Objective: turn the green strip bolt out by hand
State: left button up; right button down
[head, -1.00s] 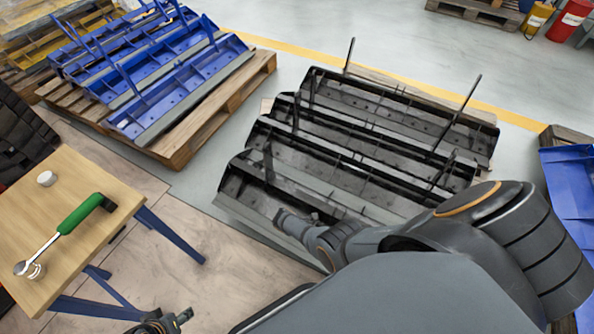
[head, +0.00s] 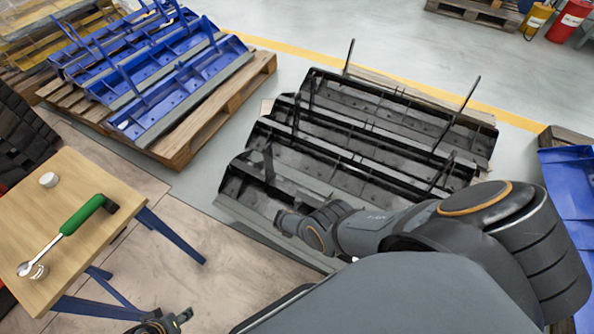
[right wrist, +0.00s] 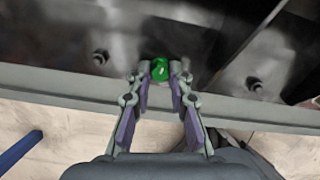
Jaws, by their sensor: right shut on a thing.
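The green strip bolt (right wrist: 160,69) shows in the right wrist view as a small bright green head at the strip along the edge of a black carrier (right wrist: 225,60). My right gripper (right wrist: 160,80) has its fingertips on either side of the bolt head and is shut on it. In the head view the bolt is hidden by my right arm and wrist, which reach to the front edge of the nearest black carrier (head: 330,172). My left gripper (head: 183,318) is at the bottom edge of the head view, low over the floor and away from the carriers; its jaw opening is unclear.
A green-handled ratchet (head: 82,215) lies on the wooden table (head: 95,245) at left, with a small white round item (head: 48,180). Blue carriers (head: 150,75) lie on a pallet (head: 190,140) behind.

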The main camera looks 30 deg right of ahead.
jog(key=shift+w+d, duration=0.1)
jog(key=n, duration=0.4)
jog(key=shift+n, duration=0.4)
jog(key=n, duration=0.5)
jog(key=c, duration=1.4)
grip_release()
jog(key=shift+o, duration=0.2)
